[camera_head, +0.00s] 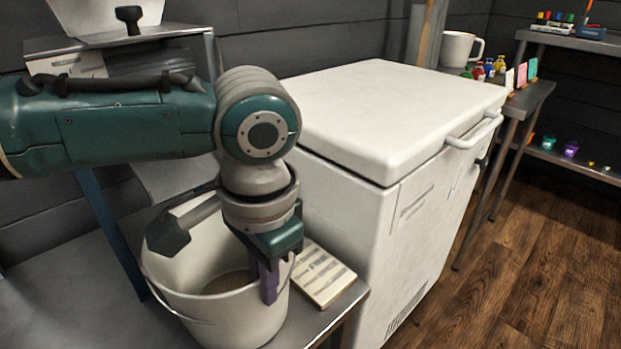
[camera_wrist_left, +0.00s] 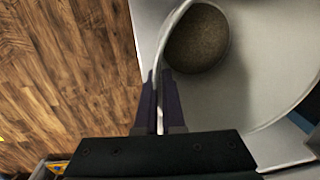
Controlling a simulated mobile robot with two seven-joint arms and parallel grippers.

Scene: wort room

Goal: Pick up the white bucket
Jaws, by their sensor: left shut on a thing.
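The white bucket (camera_head: 220,318) stands on a metal table at the lower left of the head view, upright, with a thin wire handle. Some brownish content shows at its bottom. My left gripper (camera_head: 268,283) points down at the bucket's right side. Its purple fingers are shut on the bucket's rim, one inside and one outside. In the left wrist view, the fingers (camera_wrist_left: 160,112) pinch the thin wall of the bucket, and a round brown patch shows inside it. My right gripper is not in view.
A white chest freezer (camera_head: 390,110) stands close to the right of the bucket. A small booklet (camera_head: 322,273) lies on the metal table (camera_head: 60,300) between them. A white mug (camera_head: 458,48) and small coloured bottles stand on shelving behind. Wooden floor is clear at right.

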